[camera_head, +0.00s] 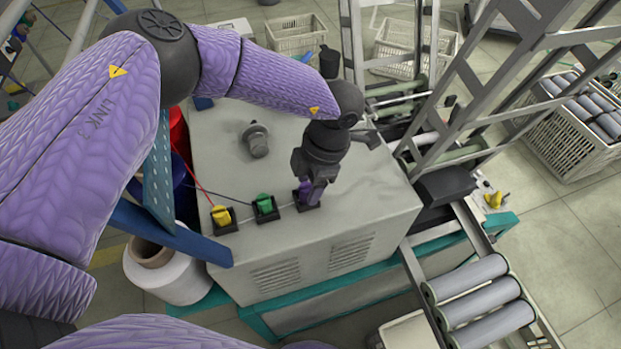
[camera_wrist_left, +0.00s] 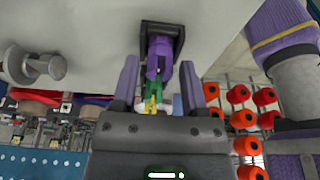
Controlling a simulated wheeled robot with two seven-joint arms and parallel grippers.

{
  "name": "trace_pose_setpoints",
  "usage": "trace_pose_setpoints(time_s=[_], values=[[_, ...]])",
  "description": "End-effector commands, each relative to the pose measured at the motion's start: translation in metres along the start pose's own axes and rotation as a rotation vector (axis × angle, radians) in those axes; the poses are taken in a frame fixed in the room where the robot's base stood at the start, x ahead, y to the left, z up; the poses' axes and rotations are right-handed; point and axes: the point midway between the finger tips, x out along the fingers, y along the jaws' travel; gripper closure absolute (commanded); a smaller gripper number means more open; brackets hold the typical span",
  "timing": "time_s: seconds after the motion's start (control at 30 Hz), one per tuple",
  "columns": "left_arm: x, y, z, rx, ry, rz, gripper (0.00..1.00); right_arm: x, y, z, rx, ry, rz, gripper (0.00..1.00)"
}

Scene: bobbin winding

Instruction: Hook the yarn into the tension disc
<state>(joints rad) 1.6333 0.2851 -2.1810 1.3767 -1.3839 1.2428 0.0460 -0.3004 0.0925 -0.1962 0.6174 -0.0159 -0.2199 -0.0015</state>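Three tension discs stand in a row on the grey machine top: a yellow one (camera_head: 221,215), a green one (camera_head: 265,204) and a purple one (camera_wrist_left: 160,50) on a black square base (camera_wrist_left: 178,32). My left gripper (camera_head: 312,192) points down over the purple disc and partly hides it. In the left wrist view its two fingers (camera_wrist_left: 158,76) stand apart on either side of the purple disc, with gaps showing. A red yarn (camera_head: 196,180) runs to the yellow disc and a dark yarn (camera_head: 225,197) to the green one. I cannot make out yarn at my fingertips. My right gripper is not in view.
A grey knob (camera_head: 257,140) stands on the machine top (camera_head: 225,150) behind the discs. A blue frame (camera_head: 170,235) and a white yarn cone (camera_head: 165,275) are at the left. A metal frame with rollers (camera_head: 480,300) stands at the right.

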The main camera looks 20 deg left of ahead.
Motion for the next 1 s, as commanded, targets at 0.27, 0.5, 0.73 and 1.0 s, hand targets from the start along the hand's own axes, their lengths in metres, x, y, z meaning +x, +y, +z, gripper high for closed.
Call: trace_pose_setpoints(time_s=[0.27, 0.5, 0.73, 1.0], values=[[0.000, 0.000, 0.000, 0.000, 0.000, 0.000, 1.00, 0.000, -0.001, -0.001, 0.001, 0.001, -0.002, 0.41], [-0.015, 0.000, -0.003, 0.000, -0.002, 0.000, 1.00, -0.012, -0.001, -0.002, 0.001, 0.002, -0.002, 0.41], [-0.048, 0.000, -0.012, 0.000, -0.001, 0.000, 1.00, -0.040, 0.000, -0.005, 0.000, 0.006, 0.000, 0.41], [-0.044, 0.000, -0.011, 0.000, 0.000, 0.000, 1.00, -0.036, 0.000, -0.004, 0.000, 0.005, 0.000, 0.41]])
